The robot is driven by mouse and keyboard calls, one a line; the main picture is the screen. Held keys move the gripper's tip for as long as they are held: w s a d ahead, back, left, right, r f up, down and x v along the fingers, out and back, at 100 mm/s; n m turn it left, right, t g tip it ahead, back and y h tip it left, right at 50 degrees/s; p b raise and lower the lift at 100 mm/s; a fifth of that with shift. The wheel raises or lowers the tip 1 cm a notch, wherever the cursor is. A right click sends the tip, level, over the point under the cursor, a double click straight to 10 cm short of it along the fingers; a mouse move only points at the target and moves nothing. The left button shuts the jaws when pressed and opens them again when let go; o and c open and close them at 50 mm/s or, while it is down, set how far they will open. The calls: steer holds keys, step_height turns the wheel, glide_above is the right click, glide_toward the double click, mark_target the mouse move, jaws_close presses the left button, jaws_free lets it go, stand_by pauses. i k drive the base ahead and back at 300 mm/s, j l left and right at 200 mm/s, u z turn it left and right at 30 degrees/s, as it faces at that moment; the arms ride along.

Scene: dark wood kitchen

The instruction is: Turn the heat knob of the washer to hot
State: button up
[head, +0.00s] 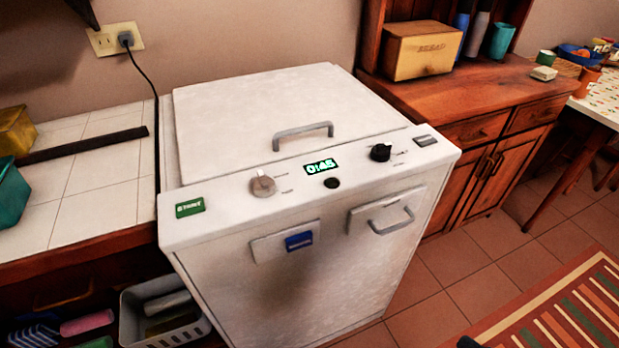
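The white washer (300,280) stands in the middle of the head view, its lid (260,110) shut. Its top front strip carries a light grey-beige knob (263,184) left of a green lit display (321,166) reading 0:45. A black knob (381,152) sits right of the display. The labels beside both knobs are too small to read, so I cannot tell which is the heat knob or how it is set. A green START button (190,207) is at the strip's left end. My gripper is not in view.
A tiled counter (85,190) adjoins the washer on the left. A wooden cabinet (470,100) with a bread box (423,50) stands on the right. A grey basket (163,312) sits low at left. A striped rug (570,310) lies on the tiled floor at right.

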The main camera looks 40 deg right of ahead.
mark_target(263, 187)
steer(key=k+z, duration=0.25)
steer(key=k, duration=0.2)
steer(key=k+l+z, duration=0.2)
steer(key=k, duration=0.25)
